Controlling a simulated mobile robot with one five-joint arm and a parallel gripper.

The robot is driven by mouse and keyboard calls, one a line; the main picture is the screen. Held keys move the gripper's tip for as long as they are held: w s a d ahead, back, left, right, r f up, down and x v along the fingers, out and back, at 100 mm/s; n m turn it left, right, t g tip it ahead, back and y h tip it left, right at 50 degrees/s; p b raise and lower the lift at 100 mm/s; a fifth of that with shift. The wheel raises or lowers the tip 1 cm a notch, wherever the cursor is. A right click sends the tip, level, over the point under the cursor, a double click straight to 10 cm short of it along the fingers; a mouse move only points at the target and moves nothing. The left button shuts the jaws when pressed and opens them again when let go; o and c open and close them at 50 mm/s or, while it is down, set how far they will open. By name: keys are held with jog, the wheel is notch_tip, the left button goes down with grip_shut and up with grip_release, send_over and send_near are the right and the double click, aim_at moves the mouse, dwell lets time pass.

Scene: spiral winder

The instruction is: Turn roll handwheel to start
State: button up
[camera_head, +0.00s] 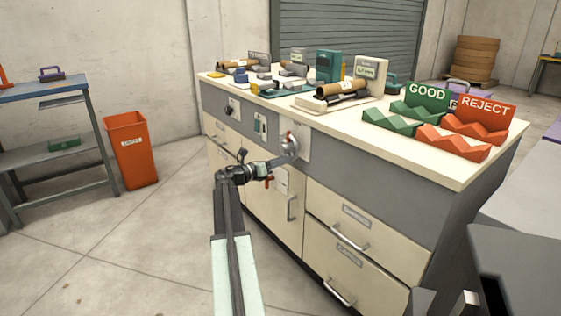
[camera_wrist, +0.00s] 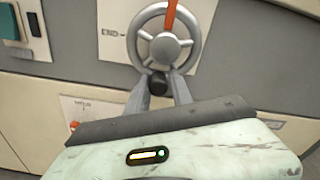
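The roll handwheel (camera_wrist: 187,45) is a grey spoked wheel on a pale plate on the bench front, marked "END" at its left. An orange-red pointer lies at its top. A black knob (camera_wrist: 157,83) sits at the wheel's lower rim. In the head view the handwheel (camera_head: 289,146) is at the end of my arm. My gripper (camera_wrist: 159,86) has its two grey fingers apart, one on each side of the black knob. I cannot tell whether they press on it. My gripper (camera_head: 277,161) also shows small in the head view.
The bench top (camera_head: 455,172) carries rolls, devices, a green GOOD rack (camera_head: 405,115) and a red REJECT rack (camera_head: 455,142). Drawers with handles (camera_head: 350,240) are below. An orange bin (camera_head: 131,155) and a blue shelf (camera_head: 45,90) stand left. The floor left of the bench is open.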

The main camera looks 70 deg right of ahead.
jog(key=shift+o, duration=1.2)
jog(key=shift+s, duration=0.1)
jog(key=v, duration=0.8)
jog(key=shift+d, duration=0.1)
